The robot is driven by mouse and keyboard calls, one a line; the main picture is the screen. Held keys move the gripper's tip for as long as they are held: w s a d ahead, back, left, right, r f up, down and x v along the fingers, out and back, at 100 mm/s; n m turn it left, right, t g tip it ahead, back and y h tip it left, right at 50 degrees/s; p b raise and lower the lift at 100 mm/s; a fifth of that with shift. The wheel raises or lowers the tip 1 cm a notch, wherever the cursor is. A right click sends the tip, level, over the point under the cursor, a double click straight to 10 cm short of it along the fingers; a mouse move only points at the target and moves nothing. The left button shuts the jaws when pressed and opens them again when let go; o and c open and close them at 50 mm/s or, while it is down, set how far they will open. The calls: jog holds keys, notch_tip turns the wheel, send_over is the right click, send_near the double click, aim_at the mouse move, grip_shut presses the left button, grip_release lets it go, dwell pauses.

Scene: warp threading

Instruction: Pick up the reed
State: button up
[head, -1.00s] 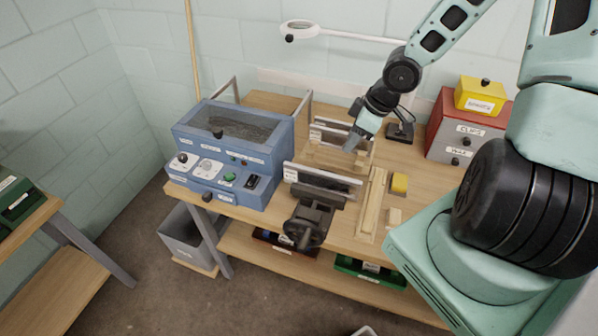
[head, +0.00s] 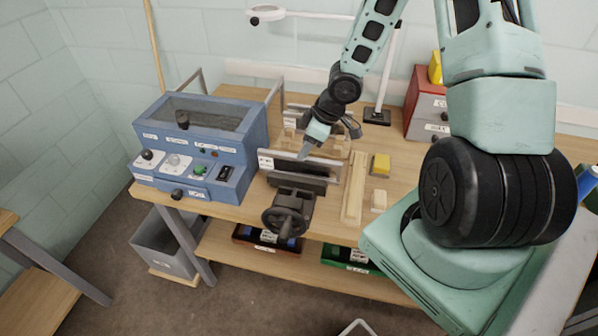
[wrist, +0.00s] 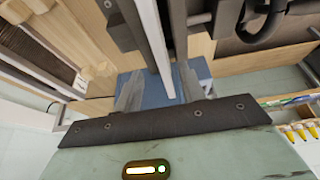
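A reed (head: 325,172), a long dark strip with pale rails and a white label at its left end, stands on edge in the black vise (head: 292,203) at the bench's front. My gripper (head: 304,155) points down at its top edge, left of its middle. In the wrist view, my gripper (wrist: 160,90) has its two fingers apart, with a pale rail (wrist: 153,40), apparently the reed's, running between them. I cannot tell whether either finger touches it. Similar framed strips (head: 297,112) stand in a wooden rack (head: 338,149) behind, partly hidden by my arm.
A blue control box (head: 200,150) stands left of the vise. Wooden bars (head: 354,188), a yellow block (head: 380,165) and a pale block (head: 379,200) lie to the right. A magnifier lamp's stand (head: 377,115) and a red drawer box (head: 427,105) are behind.

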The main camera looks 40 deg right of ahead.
aim_at(299, 167)
jog(key=b+x, duration=0.1)
jog(key=x, duration=0.3)
jog(key=shift+s+a+b, duration=0.1)
jog(key=shift+a+b, duration=0.1)
jog(key=shift+b, duration=0.15)
jog(key=shift+w+a+f, duration=0.1)
jog(key=shift+w+f, duration=0.15)
jog(key=shift+f, duration=0.25)
grip_shut()
